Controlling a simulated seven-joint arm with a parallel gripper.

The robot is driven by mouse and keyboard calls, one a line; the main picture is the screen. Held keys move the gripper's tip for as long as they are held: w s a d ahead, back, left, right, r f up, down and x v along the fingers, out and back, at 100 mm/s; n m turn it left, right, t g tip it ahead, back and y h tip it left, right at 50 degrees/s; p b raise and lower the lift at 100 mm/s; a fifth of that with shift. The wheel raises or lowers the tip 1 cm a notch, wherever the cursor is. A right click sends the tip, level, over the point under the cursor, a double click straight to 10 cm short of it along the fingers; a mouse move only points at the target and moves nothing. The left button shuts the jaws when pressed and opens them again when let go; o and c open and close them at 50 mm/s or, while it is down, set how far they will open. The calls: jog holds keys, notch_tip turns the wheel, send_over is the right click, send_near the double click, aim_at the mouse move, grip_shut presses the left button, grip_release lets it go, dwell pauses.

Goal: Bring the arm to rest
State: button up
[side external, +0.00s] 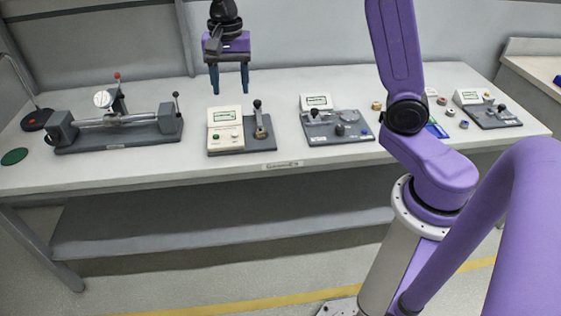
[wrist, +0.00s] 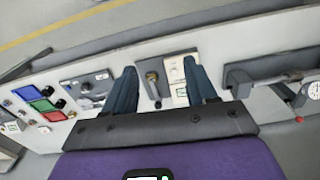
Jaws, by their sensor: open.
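My gripper (side external: 229,88) hangs above the back of the table in the side external view, fingers pointing down, open and empty. Its two blue-grey fingers also show in the wrist view (wrist: 165,90), spread apart. Below and between them in the wrist view is a gauge station (wrist: 175,82) with a white box and a dark lever. In the side external view this station (side external: 225,131) stands on the table just in front of and below my gripper. The fingers touch nothing that I can see.
A bench rig with a dial (side external: 115,130) is at the left. Another gauge station (side external: 335,124) stands right of the middle, and a further one (side external: 487,109) at the far right. Small rings (side external: 450,112) and coloured trays (wrist: 41,105) lie between them. The grey table's (side external: 120,175) front strip is clear.

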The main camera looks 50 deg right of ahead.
jog(key=s+a+f+n, duration=0.1)
jog(key=s+a+n, duration=0.2)
jog(key=s+n, duration=1)
jog(key=s+d+f+n, duration=0.2)
jog(key=s+n, duration=0.2)
jog(key=s, duration=0.4)
jog(key=s+d+f+n, duration=0.1)
jog(key=s+d+n, duration=0.1)
jog(key=s+n, duration=0.3)
jog(key=s, duration=0.4)
jog(key=shift+s+f, duration=0.3)
jog(key=shift+f, duration=0.05)
jog(key=shift+d, duration=0.1)
